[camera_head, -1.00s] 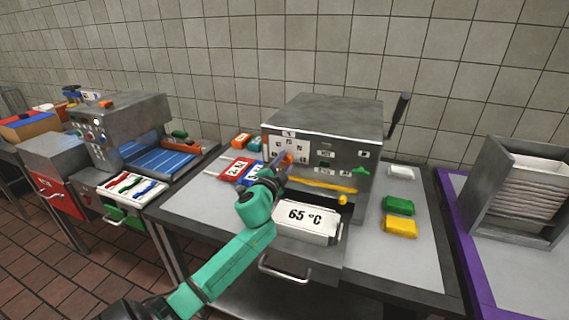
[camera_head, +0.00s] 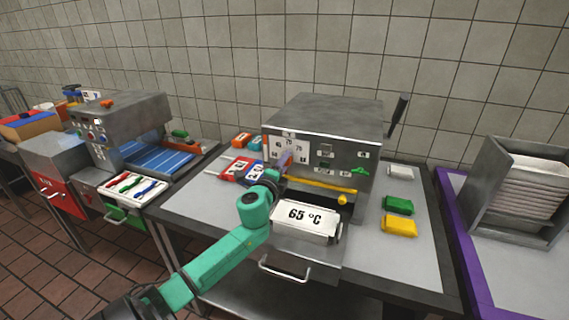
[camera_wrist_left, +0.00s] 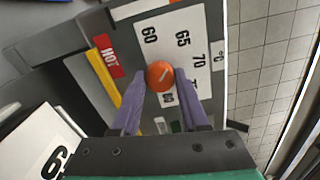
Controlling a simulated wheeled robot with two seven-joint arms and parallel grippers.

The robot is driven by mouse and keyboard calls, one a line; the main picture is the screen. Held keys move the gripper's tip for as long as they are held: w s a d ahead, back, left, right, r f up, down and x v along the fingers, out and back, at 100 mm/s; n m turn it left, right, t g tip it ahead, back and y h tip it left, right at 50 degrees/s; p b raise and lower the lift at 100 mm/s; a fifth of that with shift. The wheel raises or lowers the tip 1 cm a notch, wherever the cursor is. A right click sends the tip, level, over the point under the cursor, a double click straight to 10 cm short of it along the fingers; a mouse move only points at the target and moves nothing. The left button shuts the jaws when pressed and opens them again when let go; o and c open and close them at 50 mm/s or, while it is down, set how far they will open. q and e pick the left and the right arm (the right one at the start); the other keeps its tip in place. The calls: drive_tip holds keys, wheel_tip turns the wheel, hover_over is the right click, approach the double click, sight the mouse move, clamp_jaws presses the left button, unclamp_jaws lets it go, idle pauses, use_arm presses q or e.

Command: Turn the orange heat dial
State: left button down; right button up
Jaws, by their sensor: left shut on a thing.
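The orange heat dial (camera_wrist_left: 160,75) is on the white number panel of the steel machine (camera_head: 325,115). In the left wrist view it sits between the purple fingertips of my left gripper (camera_wrist_left: 162,88), which is shut on it. A short pale mark on the dial runs diagonally. The numbers 60, 65 and 70 show around it; a lower number is partly covered. In the head view my left gripper (camera_head: 285,160) reaches the panel from below and hides most of the dial. My right gripper is out of view.
A yellow bar (camera_head: 320,184) runs along the machine front. A dark lever (camera_head: 398,113) rises at its right.

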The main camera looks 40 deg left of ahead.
use_arm(q)
drive_tip(key=shift+f, duration=0.15)
idle(0.3)
drive_tip(key=shift+c, duration=2.1)
unclamp_jaws()
drive_tip(key=b+v, duration=0.2)
drive_tip(key=v, duration=1.2)
drive_tip(key=shift+s, duration=0.3)
drive_tip(key=shift+d, duration=0.15)
